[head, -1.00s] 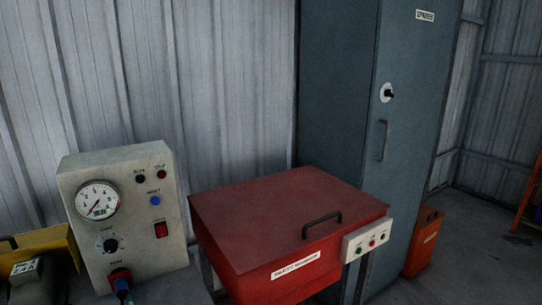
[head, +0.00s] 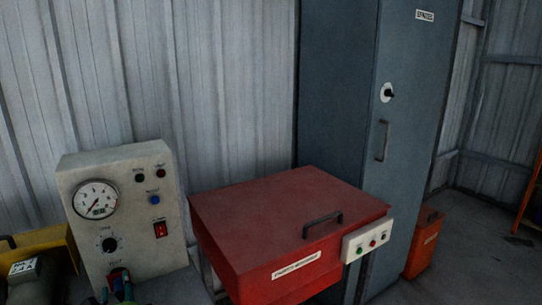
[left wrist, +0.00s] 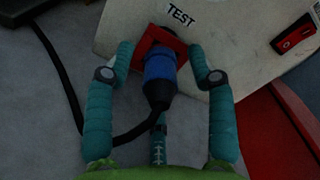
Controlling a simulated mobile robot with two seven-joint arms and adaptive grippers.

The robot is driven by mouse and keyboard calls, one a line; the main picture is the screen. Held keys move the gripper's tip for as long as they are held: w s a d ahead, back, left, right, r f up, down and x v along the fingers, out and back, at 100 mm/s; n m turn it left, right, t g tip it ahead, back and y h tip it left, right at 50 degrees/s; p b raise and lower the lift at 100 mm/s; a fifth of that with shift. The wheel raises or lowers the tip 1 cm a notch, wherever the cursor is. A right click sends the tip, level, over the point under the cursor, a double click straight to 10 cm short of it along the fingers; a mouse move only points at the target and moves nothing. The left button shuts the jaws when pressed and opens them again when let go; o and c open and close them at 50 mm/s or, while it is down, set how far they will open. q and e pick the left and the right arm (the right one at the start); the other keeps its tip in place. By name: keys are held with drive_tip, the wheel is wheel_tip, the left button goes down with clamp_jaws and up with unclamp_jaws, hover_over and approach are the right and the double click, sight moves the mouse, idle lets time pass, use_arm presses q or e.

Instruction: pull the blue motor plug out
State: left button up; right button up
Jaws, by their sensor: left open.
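The blue motor plug (left wrist: 160,72) sits in a red socket (left wrist: 158,42) under the TEST label on the pale control panel (left wrist: 115,25), its black cable end toward my gripper. My left gripper (left wrist: 161,60) is open, with one teal finger on each side of the plug. Gaps show between the fingers and the plug. In the head view the left gripper (head: 120,291) shows only as small green-teal parts at the bottom edge, in front of the red socket (head: 117,274), and mostly hides the plug. My right gripper is in neither view.
The panel (head: 122,215) carries a gauge, knob, buttons and red switch. A red lidded box (head: 285,215) stands close to its right, before a tall grey cabinet (head: 405,130). A yellow machine (head: 45,242) is at left. A black cable (left wrist: 62,75) loops left of the plug.

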sight(121, 298)
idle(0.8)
use_arm(q)
clamp_jaws()
drive_tip(key=shift+s+d, duration=0.1)
drive_tip(key=shift+s+d, duration=0.1)
drive_tip(key=shift+s, duration=0.05)
drive_tip(key=shift+s+d+r, duration=0.1)
drive_tip(key=shift+s+d, duration=0.1)
drive_tip(key=shift+s, duration=0.2)
drive_tip(key=shift+p+v, duration=0.5)
drive_tip(key=shift+v, duration=1.75)
